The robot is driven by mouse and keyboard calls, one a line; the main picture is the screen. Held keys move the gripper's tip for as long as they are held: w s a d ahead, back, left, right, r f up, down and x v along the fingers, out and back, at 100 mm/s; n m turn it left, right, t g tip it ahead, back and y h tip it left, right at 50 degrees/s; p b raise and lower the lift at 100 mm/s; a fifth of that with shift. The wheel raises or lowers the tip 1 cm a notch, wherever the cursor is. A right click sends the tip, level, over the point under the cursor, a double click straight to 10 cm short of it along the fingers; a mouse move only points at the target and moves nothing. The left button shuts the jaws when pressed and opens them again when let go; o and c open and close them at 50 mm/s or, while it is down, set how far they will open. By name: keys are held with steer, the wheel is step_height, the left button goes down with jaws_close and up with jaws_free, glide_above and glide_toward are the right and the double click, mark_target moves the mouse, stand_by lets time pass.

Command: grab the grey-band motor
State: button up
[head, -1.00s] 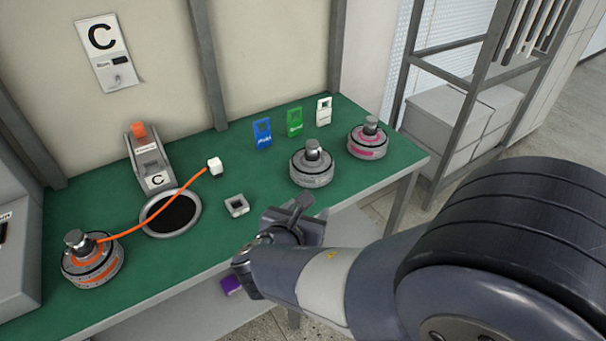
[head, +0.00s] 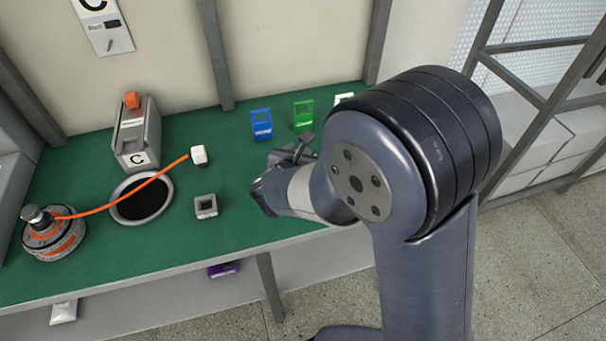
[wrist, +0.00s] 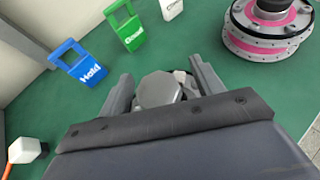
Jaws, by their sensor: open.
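The grey-band motor shows in the wrist view as a grey faceted top (wrist: 158,89) between the two fingers, with a bit of its disc behind. Its band and most of its body are hidden by my gripper. In the head view my arm hides it. My gripper (wrist: 162,72) is open, with one finger on each side of the motor's top; I cannot tell whether either touches. In the head view my gripper (head: 298,150) is over the right part of the green bench (head: 105,275).
A pink-band motor (wrist: 262,45) stands to the right in the wrist view. Blue (head: 261,125) and green (head: 303,115) tags stand behind my gripper. An orange-band motor (head: 52,238) with an orange cable, a dark round opening (head: 142,200) and a small grey square block (head: 206,207) are left.

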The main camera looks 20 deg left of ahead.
jaws_close()
stand_by(0.6)
steer(key=shift+r, duration=0.15)
stand_by(0.4)
